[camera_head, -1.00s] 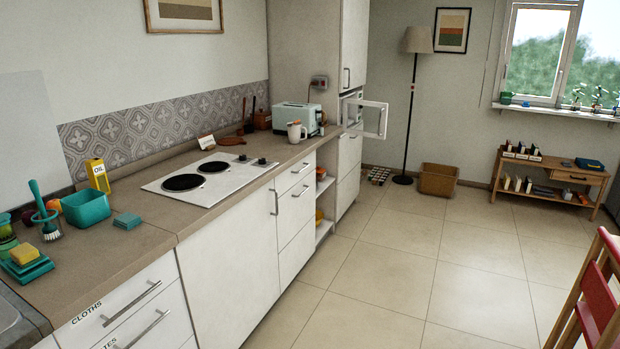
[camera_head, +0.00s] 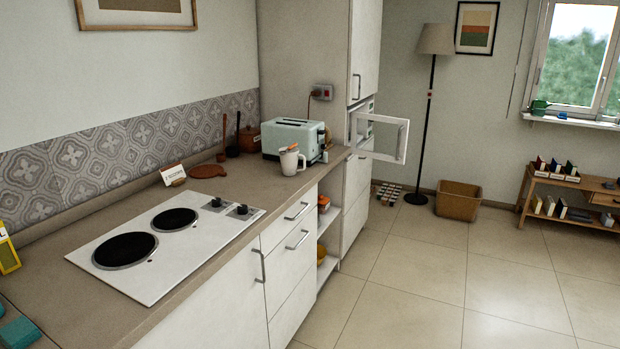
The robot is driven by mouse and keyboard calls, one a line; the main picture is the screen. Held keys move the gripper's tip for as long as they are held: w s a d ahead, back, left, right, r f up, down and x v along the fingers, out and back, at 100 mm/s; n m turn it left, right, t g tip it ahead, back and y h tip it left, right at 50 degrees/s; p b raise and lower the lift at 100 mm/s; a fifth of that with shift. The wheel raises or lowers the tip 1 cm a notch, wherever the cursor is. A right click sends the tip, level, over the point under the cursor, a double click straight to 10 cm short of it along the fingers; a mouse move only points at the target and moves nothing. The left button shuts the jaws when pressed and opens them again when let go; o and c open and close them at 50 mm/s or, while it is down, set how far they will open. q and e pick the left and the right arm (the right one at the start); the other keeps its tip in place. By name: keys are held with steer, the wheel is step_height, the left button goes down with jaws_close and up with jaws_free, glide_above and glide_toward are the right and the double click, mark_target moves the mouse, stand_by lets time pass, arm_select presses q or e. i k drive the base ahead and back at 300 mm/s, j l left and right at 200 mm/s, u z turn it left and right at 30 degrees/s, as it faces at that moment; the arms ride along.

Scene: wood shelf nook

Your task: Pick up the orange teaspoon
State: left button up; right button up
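I cannot make out a whole orange teaspoon. A small orange piece (camera_head: 291,148) shows at the top of the white mug (camera_head: 289,161); it is too small to tell what it is. The mug stands upright on the counter (camera_head: 230,190), in front of the toaster. Neither of my grippers is in view.
A white two-plate hob (camera_head: 180,240) lies in the counter. A pale green toaster (camera_head: 292,138) stands behind the mug. The microwave door (camera_head: 388,139) is open, jutting out over the floor. A brown basket (camera_head: 458,201) stands by the far wall. The tiled floor (camera_head: 430,265) is clear.

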mark_target(292, 146)
steer(key=i, duration=0.5)
steer(key=u, duration=0.35)
steer(key=i+l+u, duration=0.15)
steer(key=u, duration=0.15)
steer(key=i+l+u, duration=0.15)
steer(key=u, duration=0.15)
steer(key=i+l+u, duration=0.1)
steer(key=l, duration=0.2)
steer(key=i+l+u, duration=0.2)
steer(key=l, duration=0.4)
steer(key=i+l+u, duration=0.1)
steer(key=i+l, duration=0.3)
steer(key=l, duration=0.25)
steer(key=i+l, duration=0.1)
steer(key=l, duration=0.25)
steer(key=i+l, duration=0.15)
steer(key=l, duration=0.25)
steer(key=i+l, duration=0.15)
steer(key=l, duration=0.25)
steer(key=i+l, duration=0.15)
steer(key=l, duration=0.2)
steer(key=i+l, duration=0.1)
steer(key=l, duration=0.3)
steer(key=i+u, duration=0.05)
